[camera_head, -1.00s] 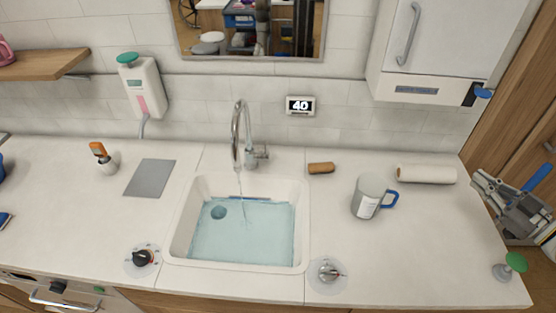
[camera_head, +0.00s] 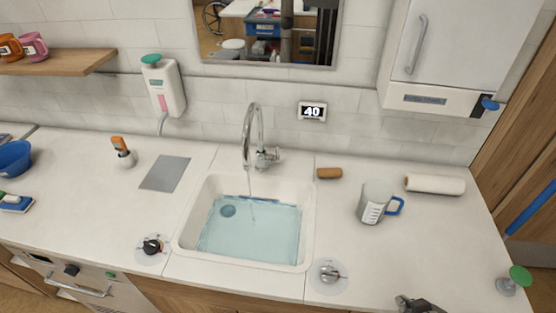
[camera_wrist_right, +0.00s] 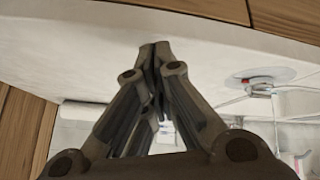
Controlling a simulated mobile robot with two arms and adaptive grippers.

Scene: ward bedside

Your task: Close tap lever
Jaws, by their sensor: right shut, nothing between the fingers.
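The chrome tap (camera_head: 252,130) stands behind the sink (camera_head: 308,225), with its side lever (camera_head: 268,156) on the right of its base. A thin stream of water runs from the spout into the sink, which holds bluish water. My right gripper (camera_head: 415,303) shows at the bottom edge of the head view, low at the front right of the counter, well apart from the tap. In the right wrist view its fingers (camera_wrist_right: 155,50) are together and empty. My left gripper is not in view.
A round dial (camera_head: 328,274) sits right of the sink's front, another dial (camera_head: 151,247) left of it. A measuring jug (camera_head: 374,203), white roll (camera_head: 434,185) and brown cylinder (camera_head: 329,173) lie on the right counter. A green-topped knob (camera_head: 518,277) stands at the right edge.

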